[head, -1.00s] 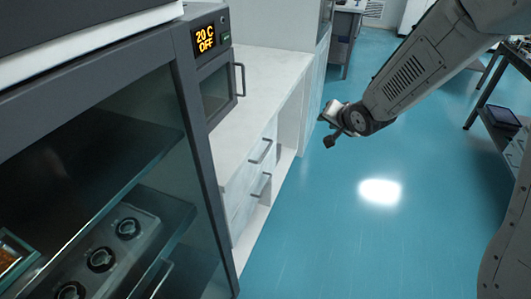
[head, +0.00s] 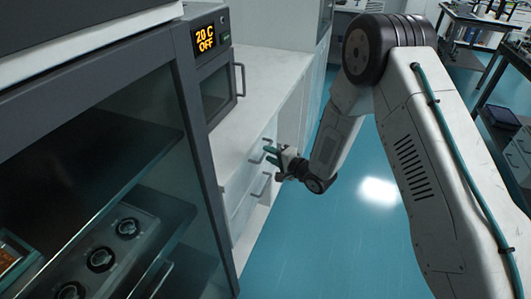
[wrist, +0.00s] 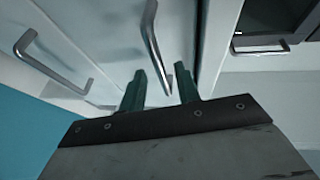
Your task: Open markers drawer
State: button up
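A white cabinet under the counter has two drawers with grey bar handles; no label is readable to tell which is the markers drawer. The upper handle (wrist: 152,38) is in the wrist view's middle, and the lower handle (wrist: 45,62) is at its left. My gripper (head: 271,155) is in front of the drawers, near the upper handle, which it partly hides in the head view. In the wrist view my gripper (wrist: 161,78) has its two green fingers apart with nothing gripped. The upper handle's near end appears between the fingertips; contact cannot be told. Both drawers look shut.
The white counter (head: 253,72) runs above the drawers, with an oven-like unit showing "20 C OFF" (head: 205,38) on it. A glass-fronted dark cabinet (head: 110,150) fills the left. Blue floor (head: 290,255) is clear right of the drawers. Other tables stand at far right.

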aim_at(265, 152)
jog(key=shift+x, duration=1.5)
grip_shut()
jog(key=shift+d, duration=0.1)
